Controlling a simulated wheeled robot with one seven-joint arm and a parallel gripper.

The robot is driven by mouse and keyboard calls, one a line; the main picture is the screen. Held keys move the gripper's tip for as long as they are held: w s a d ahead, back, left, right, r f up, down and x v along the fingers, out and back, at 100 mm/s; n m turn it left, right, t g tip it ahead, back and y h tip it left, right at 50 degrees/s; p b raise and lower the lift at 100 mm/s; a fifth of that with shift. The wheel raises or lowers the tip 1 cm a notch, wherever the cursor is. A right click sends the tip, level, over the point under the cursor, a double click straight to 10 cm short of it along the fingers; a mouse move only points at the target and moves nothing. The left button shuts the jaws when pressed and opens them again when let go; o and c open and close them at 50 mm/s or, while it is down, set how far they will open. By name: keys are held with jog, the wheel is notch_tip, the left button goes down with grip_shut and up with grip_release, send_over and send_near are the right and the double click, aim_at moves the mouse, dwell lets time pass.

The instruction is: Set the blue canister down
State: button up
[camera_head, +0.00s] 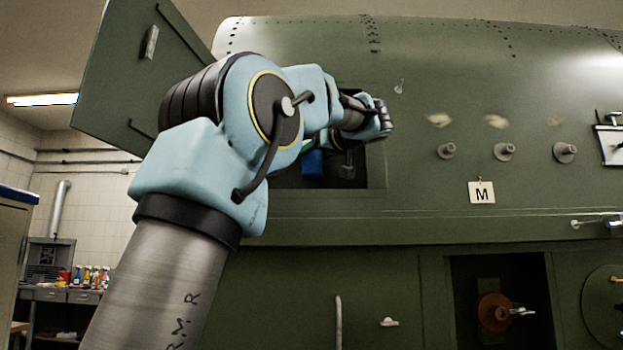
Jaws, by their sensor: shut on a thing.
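The blue canister (313,163) shows in the square opening of the green fuselage, just below my forearm. Only a small blue part of it is visible; my arm covers its top. A bit of green shows just above the blue. My gripper is mostly hidden behind the arm and is shut on the canister. Whether the canister touches the floor of the opening cannot be told.
The opening's frame (376,168) bounds the space right of the canister. An open green hatch door (130,70) stands at upper left. Knobs (504,151) and a card marked M (481,192) are on the fuselage at right. A bench with bottles (88,277) stands far left.

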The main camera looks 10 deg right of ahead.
aim_at(318, 168)
jog(key=shift+f+b, duration=0.3)
jog(key=shift+f, duration=1.8)
jog(key=o, duration=1.5)
jog(key=shift+s, duration=0.1)
jog(key=b+v, duration=0.2)
jog(key=v, duration=1)
jog(key=shift+b, duration=0.35)
